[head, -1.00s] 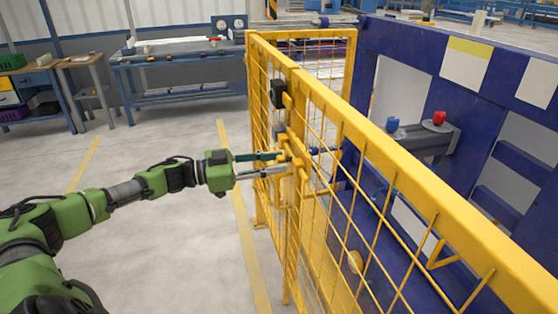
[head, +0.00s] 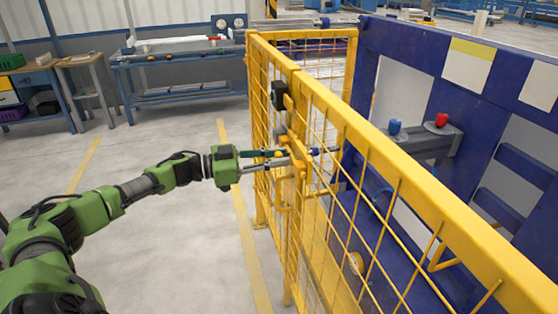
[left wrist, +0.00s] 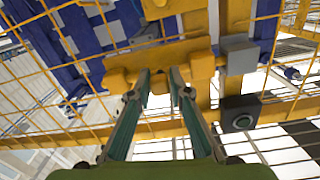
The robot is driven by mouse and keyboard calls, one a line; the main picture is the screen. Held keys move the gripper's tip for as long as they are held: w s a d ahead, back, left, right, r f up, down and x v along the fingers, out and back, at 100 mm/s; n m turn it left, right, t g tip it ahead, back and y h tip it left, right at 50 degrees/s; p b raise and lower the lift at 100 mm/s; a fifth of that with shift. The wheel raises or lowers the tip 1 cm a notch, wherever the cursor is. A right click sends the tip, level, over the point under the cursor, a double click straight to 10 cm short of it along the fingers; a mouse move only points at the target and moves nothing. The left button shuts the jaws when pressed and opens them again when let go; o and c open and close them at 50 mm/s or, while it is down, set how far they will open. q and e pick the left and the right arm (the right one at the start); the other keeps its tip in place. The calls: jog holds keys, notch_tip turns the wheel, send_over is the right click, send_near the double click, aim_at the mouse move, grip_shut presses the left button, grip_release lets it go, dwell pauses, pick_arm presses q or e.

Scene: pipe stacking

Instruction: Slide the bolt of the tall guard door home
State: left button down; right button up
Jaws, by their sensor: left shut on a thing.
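The tall guard door (head: 340,200) is a yellow mesh panel that runs from the middle towards the lower right in the head view. Its yellow bolt assembly (head: 299,160) is on the near face, by the upright post. In the left wrist view the bolt (left wrist: 160,50) lies across the picture, beyond my fingers. My left gripper (head: 286,157) reaches it from the left; it also shows in the left wrist view (left wrist: 160,80). It is shut on the bolt's handle, which the fingers mostly hide. How far the bolt is slid cannot be told. My right gripper is not in view.
A black box (head: 279,95) sits on the fence above the bolt. A grey block (left wrist: 239,54) is beside the bolt in the left wrist view. Behind the door are a blue frame (head: 400,55) and red (head: 441,119) and blue (head: 395,127) fittings. The floor left of the fence is clear.

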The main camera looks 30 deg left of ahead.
pick_arm(q)
jog(key=shift+w+a+f, duration=0.1)
jog(key=shift+w+a, duration=0.75)
jog(key=shift+a, duration=0.05)
jog(key=shift+a+r, duration=0.25)
jog(key=shift+r, duration=0.05)
jog(key=c, duration=2.1)
grip_release()
jog(key=shift+c, duration=0.2)
jog(key=shift+f, duration=0.1)
jog(key=v, duration=1.2)
